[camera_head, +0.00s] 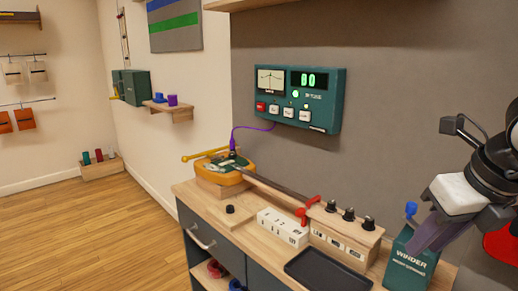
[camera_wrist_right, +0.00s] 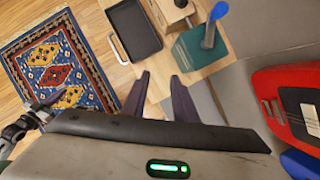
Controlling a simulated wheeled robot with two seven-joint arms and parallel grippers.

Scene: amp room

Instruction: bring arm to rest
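My right arm comes in from the right edge in the head view. Its gripper (camera_head: 428,240) has dark purple fingers that overlap the green WINDER box (camera_head: 408,268) in the picture; I cannot tell from this view how far apart they are. In the right wrist view the two fingers of this gripper (camera_wrist_right: 160,76) stand apart with nothing between them, over the bench's front edge. My left arm is not in the head view. A dark jointed part at the left edge of the right wrist view looks like my left gripper (camera_wrist_right: 40,115), but its fingers are unclear.
A red case (camera_wrist_right: 300,98) lies right in the wrist view. A patterned rug (camera_wrist_right: 45,60) covers floor at left.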

